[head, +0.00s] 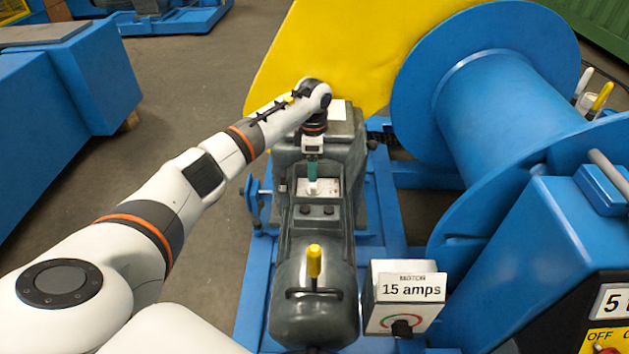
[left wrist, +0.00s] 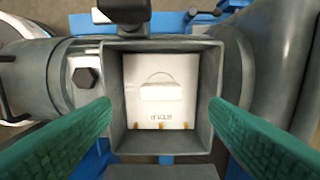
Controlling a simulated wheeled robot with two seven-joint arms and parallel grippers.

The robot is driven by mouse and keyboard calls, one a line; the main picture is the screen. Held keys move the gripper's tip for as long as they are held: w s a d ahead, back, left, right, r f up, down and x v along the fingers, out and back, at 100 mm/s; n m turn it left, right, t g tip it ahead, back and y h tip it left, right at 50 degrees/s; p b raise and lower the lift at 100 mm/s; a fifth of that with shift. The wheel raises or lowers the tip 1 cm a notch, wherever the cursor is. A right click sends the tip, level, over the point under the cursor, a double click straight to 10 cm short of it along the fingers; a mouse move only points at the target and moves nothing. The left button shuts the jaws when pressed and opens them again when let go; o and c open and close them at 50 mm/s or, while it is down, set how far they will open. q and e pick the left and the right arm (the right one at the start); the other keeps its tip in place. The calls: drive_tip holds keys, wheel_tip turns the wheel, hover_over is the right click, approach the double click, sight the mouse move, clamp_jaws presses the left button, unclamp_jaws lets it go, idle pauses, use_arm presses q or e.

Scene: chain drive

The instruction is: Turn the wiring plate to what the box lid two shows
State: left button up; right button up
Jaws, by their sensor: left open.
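The wiring plate (left wrist: 161,91) is white and lies inside an open square grey box (left wrist: 108,140) in the left wrist view. It has a raised white block in the middle, a thin arc beside it, small dark lettering that appears upside down, and yellow tabs along the lower edge. In the head view the plate (head: 327,188) is partly hidden by my left gripper (head: 312,178). The gripper's green fingers (left wrist: 161,118) are open, one each side of the box opening, with nothing between them touching the plate. I cannot make out which item is box lid two.
The box sits on a grey motor (head: 315,300) with a yellow-handled lever (head: 314,262). A dial box labelled "MOTOR 15 amps" (head: 405,315) stands to its right. A large blue drum (head: 510,105) and yellow guard (head: 335,50) stand beyond. Open floor (head: 185,215) lies left.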

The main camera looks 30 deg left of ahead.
sight(314, 185)
use_arm(q)
wheel_tip(314, 185, down, 7)
drive_tip(key=shift+w+r+b, duration=0.1)
drive_tip(key=shift+b, duration=0.5)
drive_tip(key=c, duration=1)
